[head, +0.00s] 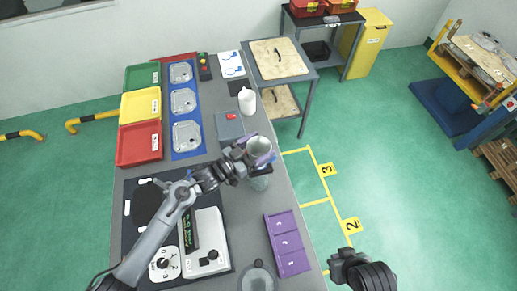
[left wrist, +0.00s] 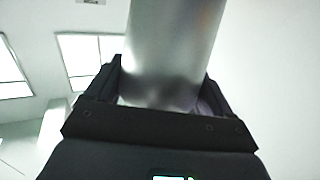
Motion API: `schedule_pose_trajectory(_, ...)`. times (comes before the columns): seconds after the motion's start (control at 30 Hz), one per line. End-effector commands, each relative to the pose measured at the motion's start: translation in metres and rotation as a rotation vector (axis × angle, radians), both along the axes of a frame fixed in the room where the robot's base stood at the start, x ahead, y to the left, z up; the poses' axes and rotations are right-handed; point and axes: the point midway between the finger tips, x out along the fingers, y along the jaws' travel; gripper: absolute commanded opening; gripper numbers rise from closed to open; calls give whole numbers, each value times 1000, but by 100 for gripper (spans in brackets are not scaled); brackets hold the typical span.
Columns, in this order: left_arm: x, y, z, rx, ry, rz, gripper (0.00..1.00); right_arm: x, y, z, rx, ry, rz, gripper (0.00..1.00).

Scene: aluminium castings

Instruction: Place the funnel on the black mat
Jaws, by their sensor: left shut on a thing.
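The funnel (head: 259,146) is a grey metallic piece with a round open top. My left gripper (head: 255,162) is shut on it near the right edge of the grey table. In the left wrist view the smooth metal body (left wrist: 175,45) stands between the fingers (left wrist: 160,95). A pale grey part (head: 260,182) shows below the gripper; I cannot tell if it touches the table. A black mat (head: 131,226) lies left of my left forearm, partly covered by it. A small black square (head: 236,88) lies near the table's far end. My right gripper (head: 345,265) is over the floor at lower right.
Red (head: 139,144), yellow (head: 140,104) and green (head: 142,76) trays line the left side, beside a blue mat (head: 188,153) with castings. A white bottle (head: 247,101), a grey box with red button (head: 230,126), a scale (head: 205,240) and a purple tray (head: 287,243) stand nearby.

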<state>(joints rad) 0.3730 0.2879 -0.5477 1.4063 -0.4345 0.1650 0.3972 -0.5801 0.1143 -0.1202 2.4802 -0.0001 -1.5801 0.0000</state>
Motion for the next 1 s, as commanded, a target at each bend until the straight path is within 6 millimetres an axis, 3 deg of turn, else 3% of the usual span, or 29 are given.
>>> schedule_pose_trajectory(0.2, 0, 0, -17, -2, -1, 1, 48, 0, 0, 6, 0, 1, 0, 0)
schedule_pose_trajectory(0.63, 0, 0, -23, -2, -1, 1, 48, 0, -2, 1, -11, 0, 7, 0)
schedule_pose_trajectory(0.67, 0, 0, -23, -1, 0, 1, 84, 0, -2, 1, -11, 0, 7, 0)
schedule_pose_trajectory(0.7, 0, 0, -22, -1, 0, 0, 90, 0, -2, 2, -11, 0, 7, 0)
schedule_pose_trajectory(0.77, 0, 0, -22, -1, 0, 0, 99, 0, -2, 2, -11, 0, 6, 0)
schedule_pose_trajectory(1.0, 0, 0, -23, -1, -1, 0, 100, 0, -2, 2, -8, 1, 6, 0)
